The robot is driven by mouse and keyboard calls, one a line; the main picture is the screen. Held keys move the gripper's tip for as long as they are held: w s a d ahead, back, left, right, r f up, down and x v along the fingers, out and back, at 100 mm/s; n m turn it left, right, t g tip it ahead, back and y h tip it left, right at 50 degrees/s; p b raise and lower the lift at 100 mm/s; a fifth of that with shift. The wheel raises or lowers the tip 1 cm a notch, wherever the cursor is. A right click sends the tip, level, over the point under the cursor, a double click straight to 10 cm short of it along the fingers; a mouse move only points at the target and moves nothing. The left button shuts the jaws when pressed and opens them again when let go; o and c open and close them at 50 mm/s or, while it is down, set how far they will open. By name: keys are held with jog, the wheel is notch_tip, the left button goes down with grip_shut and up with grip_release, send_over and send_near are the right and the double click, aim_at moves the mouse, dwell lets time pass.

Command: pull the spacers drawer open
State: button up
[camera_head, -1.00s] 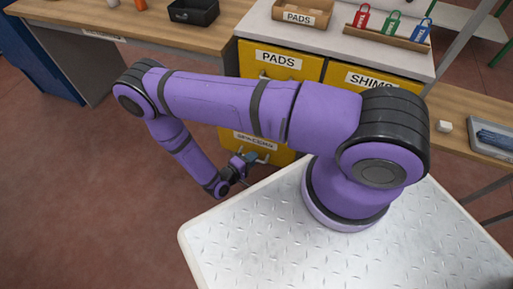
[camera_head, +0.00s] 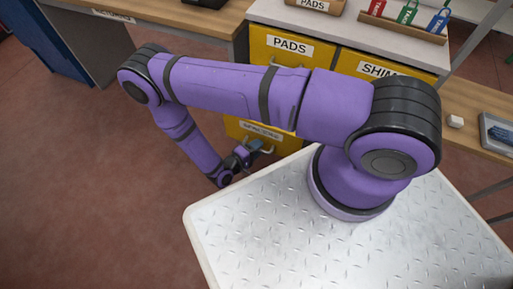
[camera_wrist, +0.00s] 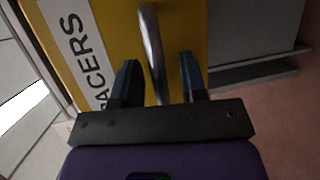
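The spacers drawer (camera_head: 237,128) is a yellow front low in the cabinet, partly hidden behind my arm. Its label also shows in the wrist view on the yellow drawer front (camera_wrist: 112,30). Its silver bar handle (camera_wrist: 151,45) runs between my two dark fingers in the wrist view. My gripper (camera_wrist: 160,75) is open, with a finger on each side of the handle and gaps showing on both sides. In the head view my gripper (camera_head: 250,152) is low, just in front of the drawer. I cannot tell whether the drawer is fully closed.
The yellow pads drawer (camera_head: 268,65) and shims drawer (camera_head: 350,62) are above. Red, green and blue padlock-shaped tags (camera_head: 408,12) stand in a wooden rack on the cabinet top. A wooden bench (camera_head: 225,20) is to the left. Open floor (camera_head: 90,190) lies left of my arm.

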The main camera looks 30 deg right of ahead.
jog(key=v, duration=1)
jog(key=shift+a, duration=0.4)
